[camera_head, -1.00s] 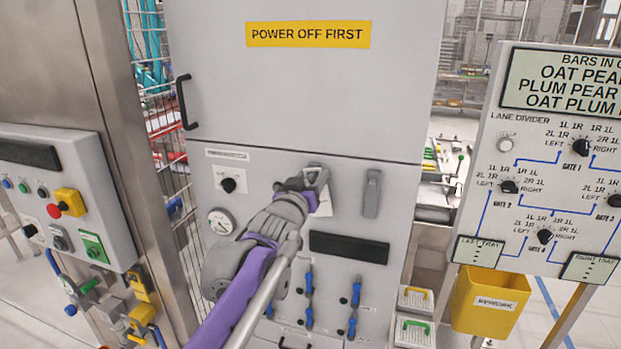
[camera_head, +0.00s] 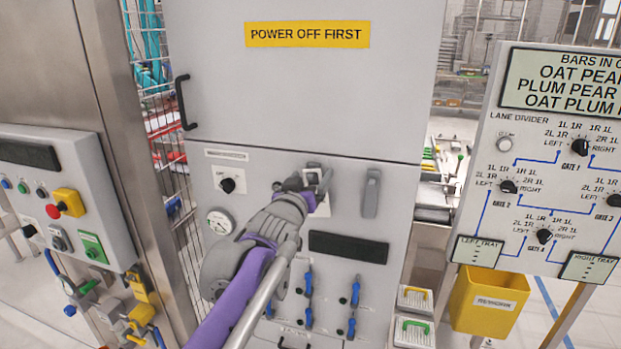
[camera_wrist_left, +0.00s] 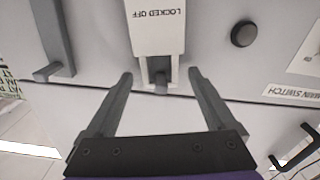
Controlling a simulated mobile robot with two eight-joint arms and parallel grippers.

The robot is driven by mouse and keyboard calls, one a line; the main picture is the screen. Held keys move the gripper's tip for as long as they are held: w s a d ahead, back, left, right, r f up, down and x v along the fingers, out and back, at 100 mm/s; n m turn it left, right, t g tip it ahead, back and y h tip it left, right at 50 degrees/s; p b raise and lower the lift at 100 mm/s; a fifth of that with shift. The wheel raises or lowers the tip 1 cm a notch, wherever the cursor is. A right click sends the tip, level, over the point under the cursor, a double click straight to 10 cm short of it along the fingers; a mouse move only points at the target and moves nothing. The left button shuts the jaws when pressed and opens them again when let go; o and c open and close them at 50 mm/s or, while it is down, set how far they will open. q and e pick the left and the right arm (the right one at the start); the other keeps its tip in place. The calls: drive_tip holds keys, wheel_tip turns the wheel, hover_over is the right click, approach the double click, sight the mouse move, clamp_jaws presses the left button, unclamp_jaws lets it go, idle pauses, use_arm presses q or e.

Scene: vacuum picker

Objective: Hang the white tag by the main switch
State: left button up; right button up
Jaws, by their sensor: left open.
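The white tag (camera_wrist_left: 157,28), marked LOCKED OFF, hangs against the grey cabinet front at a small grey hook (camera_wrist_left: 160,82). In the head view the tag (camera_head: 323,207) is partly hidden by my left gripper (camera_head: 305,183). My left gripper (camera_wrist_left: 160,85) is open, one finger on each side of the hook and the tag's slotted end, with gaps between. The main switch is a black round knob (camera_wrist_left: 244,33) beside the tag; its label (camera_wrist_left: 292,92) reads MAIN SWITCH. The knob (camera_head: 228,185) is left of the tag in the head view. My right gripper is not in view.
A grey lever handle (camera_head: 371,193) stands out just right of the tag. A dark panel (camera_head: 348,247) and blue-handled valves (camera_head: 309,300) are below. A gauge (camera_head: 220,221) is at lower left. The upper door (camera_head: 300,100) is shut, with a black handle (camera_head: 182,103).

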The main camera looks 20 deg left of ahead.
use_arm(q)
drive_tip(key=s+b, duration=0.1)
drive_tip(key=s, duration=1)
drive_tip(key=s+f+g, duration=0.4)
drive_tip(key=s+f, duration=0.4)
drive_tip(key=f, duration=0.4)
drive_tip(key=s+f+m+g, duration=0.1)
drive_tip(key=s+f+g, duration=0.3)
drive_tip(key=s+f, duration=0.5)
drive_tip(key=s+f+m+g, duration=0.1)
drive_tip(key=s+f+g, duration=0.3)
drive_tip(key=f, duration=1.2)
drive_tip(key=s, duration=0.4)
drive_tip(key=shift+s+a+g+y, duration=0.25)
drive_tip(key=shift+s+g+y, duration=0.05)
drive_tip(key=shift+s, duration=0.05)
drive_tip(key=shift+r, duration=0.1)
